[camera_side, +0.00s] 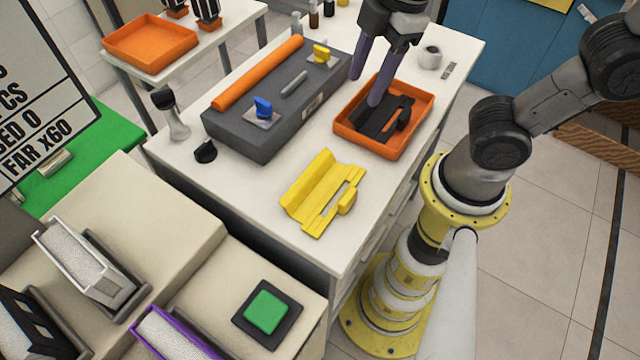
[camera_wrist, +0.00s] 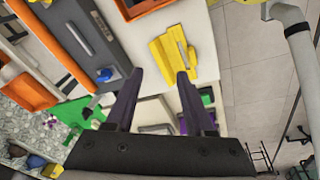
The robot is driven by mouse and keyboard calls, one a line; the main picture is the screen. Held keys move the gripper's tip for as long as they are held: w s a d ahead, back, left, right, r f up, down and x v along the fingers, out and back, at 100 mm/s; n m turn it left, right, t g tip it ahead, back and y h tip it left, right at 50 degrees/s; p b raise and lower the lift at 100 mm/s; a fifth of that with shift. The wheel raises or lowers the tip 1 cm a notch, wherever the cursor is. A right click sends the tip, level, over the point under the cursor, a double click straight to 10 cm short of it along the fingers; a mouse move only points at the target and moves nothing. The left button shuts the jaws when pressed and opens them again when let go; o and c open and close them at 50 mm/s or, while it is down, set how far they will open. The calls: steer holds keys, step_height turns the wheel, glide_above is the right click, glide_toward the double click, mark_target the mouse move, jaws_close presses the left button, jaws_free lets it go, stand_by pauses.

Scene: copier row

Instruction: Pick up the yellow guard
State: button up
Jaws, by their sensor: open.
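The yellow guard (camera_side: 323,193) lies flat on the white table (camera_side: 270,217) near its front corner. It is a folded, channel-like piece with a slot and a raised block on its right side. In the wrist view the yellow guard (camera_wrist: 172,57) lies beyond my fingertips, between them and a little above. My gripper (camera_side: 375,88) is open and empty. In the side view its fingers point down over the orange tray at the back right, apart from the guard. My gripper's two dark fingers also show in the wrist view (camera_wrist: 160,74).
An orange tray (camera_side: 349,143) holding a dark part (camera_side: 385,117) stands behind the guard. A grey unit (camera_side: 237,133) with an orange roller (camera_side: 258,72), a blue knob (camera_side: 263,106) and a yellow knob (camera_side: 321,53) lies to the left. Bare table surrounds the guard.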

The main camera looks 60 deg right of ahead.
mark_target(345, 200)
steer(key=s+a+f+n+g+h, duration=0.1)
steer(key=s+a+f+n+g, duration=0.15)
steer(key=a+f+n, duration=0.5)
steer(key=shift+m, duration=0.85)
steer(key=f, duration=0.3)
steer(key=a+f, duration=0.1)
steer(key=f, duration=0.7)
steer(key=shift+s+a, duration=0.15)
steer(key=shift+a, duration=0.15)
jaws_close()
